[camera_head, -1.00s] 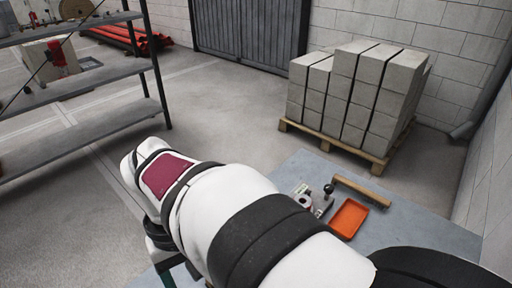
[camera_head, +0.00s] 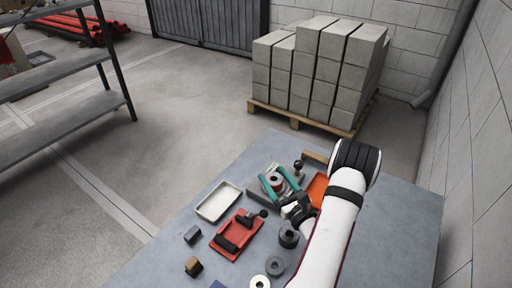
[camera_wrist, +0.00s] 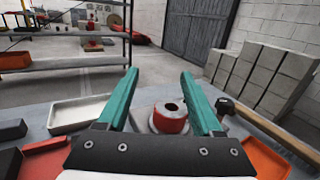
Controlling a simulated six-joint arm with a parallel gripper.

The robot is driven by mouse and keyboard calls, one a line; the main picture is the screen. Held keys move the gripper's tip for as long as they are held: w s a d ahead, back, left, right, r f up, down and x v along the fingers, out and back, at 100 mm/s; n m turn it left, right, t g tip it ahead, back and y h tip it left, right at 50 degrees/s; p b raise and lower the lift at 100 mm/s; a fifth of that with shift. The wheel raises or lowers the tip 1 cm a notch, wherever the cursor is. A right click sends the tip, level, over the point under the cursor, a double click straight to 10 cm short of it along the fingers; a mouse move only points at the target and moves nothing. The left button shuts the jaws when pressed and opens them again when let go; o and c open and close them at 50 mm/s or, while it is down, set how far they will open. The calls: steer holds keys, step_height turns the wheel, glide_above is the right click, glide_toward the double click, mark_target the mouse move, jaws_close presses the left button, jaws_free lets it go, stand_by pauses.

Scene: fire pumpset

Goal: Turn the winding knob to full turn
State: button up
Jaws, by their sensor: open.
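A small device with a round black ball knob (camera_head: 299,165) and a grey spool with a reddish side (camera_head: 274,180) stands on the grey-blue table. I cannot tell for sure which part is the winding knob. In the wrist view the spool (camera_wrist: 170,118) shows between the fingers, and the black knob (camera_wrist: 226,104) shows just right of the right finger. My gripper (camera_head: 273,172) has two teal fingers, spread apart and empty. In the head view they lie over the spool, left of the ball knob. In the wrist view my gripper (camera_wrist: 159,73) hides part of the device's base.
An orange tray (camera_head: 317,188) and a wooden bar (camera_head: 315,157) lie right of the device. A white tray (camera_head: 219,202), a red tray (camera_head: 237,234) and small blocks and rings lie left and in front. A block pallet (camera_head: 306,121) stands behind the table.

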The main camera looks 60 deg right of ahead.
mark_target(298, 161)
steer(key=s+d+f+m+g+h, duration=0.1)
steer(key=s+f, duration=0.1)
steer(key=s, duration=0.1)
steer(key=s+d+f+m+g+h, duration=0.2)
steer(key=s, duration=0.1)
steer(key=s+d+f+m+g+h, duration=0.1)
steer(key=s+d, duration=0.1)
steer(key=s, duration=0.1)
steer(key=shift+d+f+m+g+h, duration=0.15)
steer(key=shift+f+m+g+h, duration=0.15)
steer(key=shift+f+h, duration=0.1)
steer(key=x, duration=1.5)
steer(key=shift+w, duration=0.15)
jaws_close()
